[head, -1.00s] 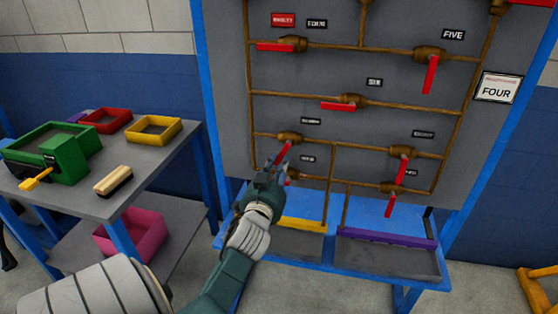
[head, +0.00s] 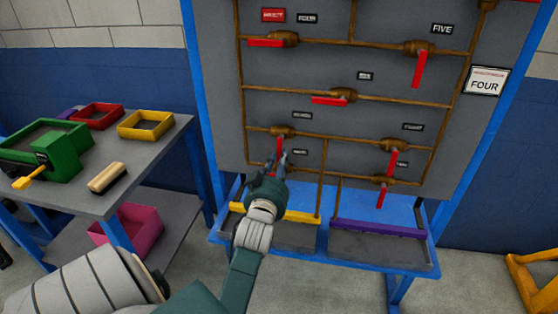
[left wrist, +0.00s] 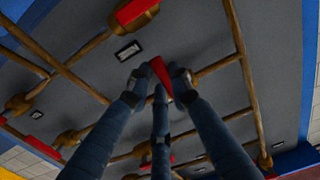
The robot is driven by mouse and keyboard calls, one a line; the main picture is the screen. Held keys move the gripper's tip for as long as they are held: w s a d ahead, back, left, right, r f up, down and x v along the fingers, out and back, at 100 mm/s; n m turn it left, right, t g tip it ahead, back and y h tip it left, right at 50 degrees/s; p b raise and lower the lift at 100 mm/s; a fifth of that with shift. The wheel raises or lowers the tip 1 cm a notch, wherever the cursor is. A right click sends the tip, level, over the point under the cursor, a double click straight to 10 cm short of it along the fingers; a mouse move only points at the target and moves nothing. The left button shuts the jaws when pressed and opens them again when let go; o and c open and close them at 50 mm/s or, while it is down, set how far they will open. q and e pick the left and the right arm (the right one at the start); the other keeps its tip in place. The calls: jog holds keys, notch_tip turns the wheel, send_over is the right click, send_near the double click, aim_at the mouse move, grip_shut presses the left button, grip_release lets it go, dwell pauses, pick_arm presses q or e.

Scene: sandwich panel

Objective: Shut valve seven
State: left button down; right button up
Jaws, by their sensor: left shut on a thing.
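The panel (head: 350,65) carries several brass valves with red handles on brown pipes. The valve under a small blurred label (head: 302,115) at the left, which seems to be valve seven (head: 282,131), has its red handle (head: 279,147) hanging roughly straight down, across its pipe. My left gripper (head: 281,163) is shut on this handle, reaching up from below. In the left wrist view the red handle (left wrist: 160,72) shows between my fingertips. The valve body behind it is mostly hidden there. My right gripper is not in view.
Close to the right, valve eight's handle (head: 393,158) points down, and another handle (head: 382,198) hangs below it. A blue-framed ledge with a yellow strip (head: 290,214) and purple strip (head: 378,229) lies beneath. A grey table (head: 155,155) with trays stands left.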

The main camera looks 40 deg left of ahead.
pick_arm(q)
jog(key=c, duration=1.5)
grip_release()
jog(key=shift+c, duration=0.2)
notch_tip(320, 180, up, 10)
